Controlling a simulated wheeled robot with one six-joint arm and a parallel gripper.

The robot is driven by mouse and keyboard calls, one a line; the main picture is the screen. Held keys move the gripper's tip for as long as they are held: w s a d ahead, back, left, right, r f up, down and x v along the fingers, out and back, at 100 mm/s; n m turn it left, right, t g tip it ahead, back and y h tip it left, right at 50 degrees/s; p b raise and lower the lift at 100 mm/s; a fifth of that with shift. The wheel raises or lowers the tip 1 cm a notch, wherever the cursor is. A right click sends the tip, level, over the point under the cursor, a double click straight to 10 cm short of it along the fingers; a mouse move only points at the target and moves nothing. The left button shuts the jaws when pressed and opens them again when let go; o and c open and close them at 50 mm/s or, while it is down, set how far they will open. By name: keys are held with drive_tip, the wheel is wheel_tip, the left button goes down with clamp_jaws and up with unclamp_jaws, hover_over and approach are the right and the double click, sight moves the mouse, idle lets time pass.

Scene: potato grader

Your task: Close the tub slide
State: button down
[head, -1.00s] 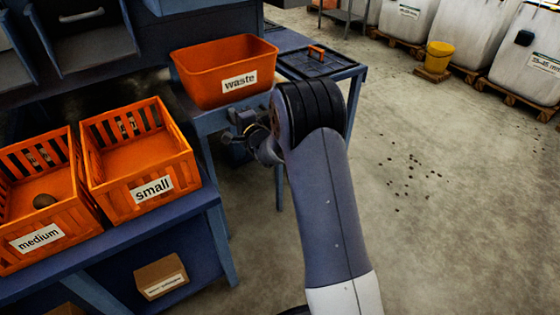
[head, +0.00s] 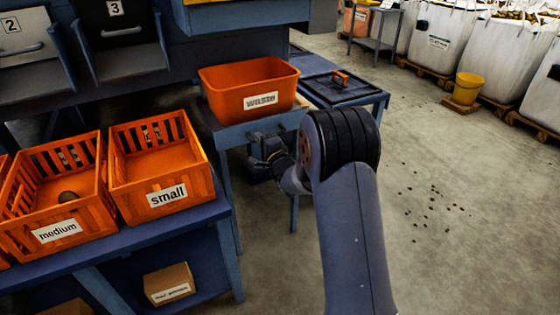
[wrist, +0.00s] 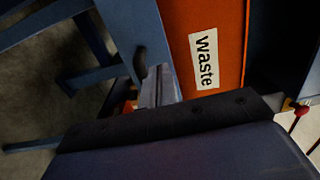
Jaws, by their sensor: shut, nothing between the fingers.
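The orange waste tub (head: 278,102) stands upright on a blue stand beside the machine, and its labelled side also shows in the wrist view (wrist: 217,55). I cannot clearly make out a slide at the tub; a blue machine housing (head: 250,14) hangs above and behind it. My gripper (head: 262,160) is below the tub's front, next to the stand, small and dark in the head view. In the wrist view my gripper (wrist: 156,88) is close to the tub's labelled side, its fingers together and empty. Whether it touches the tub or stand cannot be told.
Orange crates marked small (head: 168,195) and medium (head: 58,230) stand on a blue bench at left; medium holds a potato. Hatches 2 (head: 22,47) and 3 (head: 115,30) are behind. Open floor is at right.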

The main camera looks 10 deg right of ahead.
drive_tip(key=p+v, duration=0.1)
drive_tip(key=v, duration=0.7)
drive_tip(key=shift+s, duration=0.35)
